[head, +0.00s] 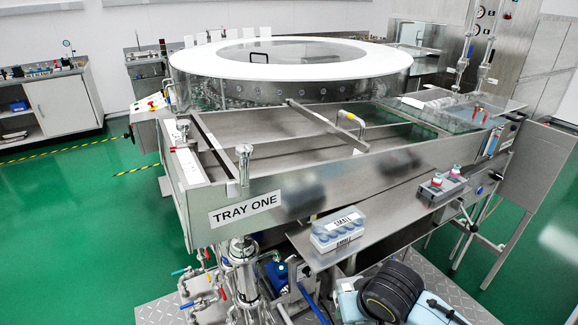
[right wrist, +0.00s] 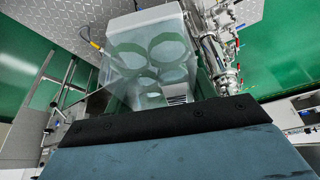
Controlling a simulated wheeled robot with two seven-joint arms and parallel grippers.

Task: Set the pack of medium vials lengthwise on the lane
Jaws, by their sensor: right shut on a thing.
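A clear, pale pack of vials (right wrist: 145,55) shows in the right wrist view, with several round vial shapes seen through its wall. My right gripper (right wrist: 155,115) is shut on this pack; the fingertips are largely hidden. In the head view only my right wrist shows, at the bottom right, and the held pack cannot be made out. The long steel lanes (head: 300,153) lie inside the tray marked TRAY ONE, split by thin rails; which one is the task's lane I cannot tell. My left gripper is not in view.
A clear pack labelled SMALL (head: 338,229) sits on the front steel shelf (head: 385,222). A raised bar (head: 327,126) crosses the tray. The round washer (head: 290,62) stands behind.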

